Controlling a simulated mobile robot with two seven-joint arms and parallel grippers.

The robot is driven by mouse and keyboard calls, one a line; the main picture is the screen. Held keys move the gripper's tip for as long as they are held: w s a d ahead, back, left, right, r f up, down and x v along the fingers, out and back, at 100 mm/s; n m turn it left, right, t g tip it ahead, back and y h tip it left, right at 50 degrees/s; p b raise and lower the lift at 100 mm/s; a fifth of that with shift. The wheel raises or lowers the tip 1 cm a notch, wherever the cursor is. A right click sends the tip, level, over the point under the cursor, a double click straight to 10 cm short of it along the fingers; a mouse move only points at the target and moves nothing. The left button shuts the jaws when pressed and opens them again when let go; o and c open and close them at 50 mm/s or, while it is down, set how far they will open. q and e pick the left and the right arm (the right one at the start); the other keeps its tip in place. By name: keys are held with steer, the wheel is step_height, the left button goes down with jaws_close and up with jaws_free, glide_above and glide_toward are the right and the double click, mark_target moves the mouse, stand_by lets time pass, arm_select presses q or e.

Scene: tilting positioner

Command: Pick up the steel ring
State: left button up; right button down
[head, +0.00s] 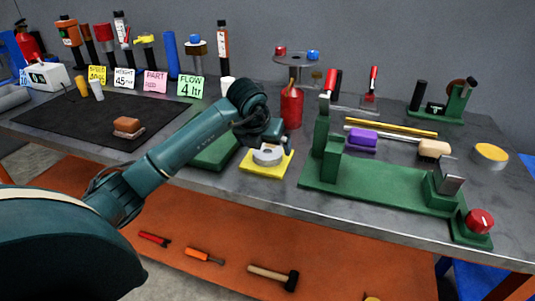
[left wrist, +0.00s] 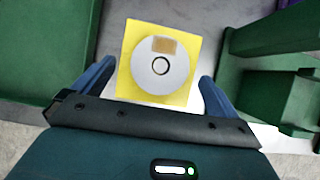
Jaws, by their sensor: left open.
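The steel ring (head: 268,156) is a flat, light-grey disc with a small central hole. It lies on a yellow square pad (head: 250,168) on the workbench. In the left wrist view the ring (left wrist: 161,72) has a tan patch near its far edge, and the yellow pad (left wrist: 133,45) shows around it. My left gripper (left wrist: 153,85) is open, its two blue fingers apart on either side of the pad's near part. In the head view my left gripper (head: 262,138) hangs just behind and above the ring, its fingertips mostly hidden. My right gripper is not in view.
A green fixture base (head: 380,190) with uprights stands right of the pad. A green block (head: 213,152) lies close on the left. A red bottle (head: 291,107) stands behind. A black mat (head: 70,118) with a brown brush-like block (head: 127,126) is further left.

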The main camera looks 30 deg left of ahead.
arm_select(q)
steer(key=shift+x, duration=1.5)
steer(key=shift+d, duration=0.1)
steer(key=shift+c, duration=0.4)
steer(key=c, duration=1.5)
steer(key=shift+r, duration=0.2)
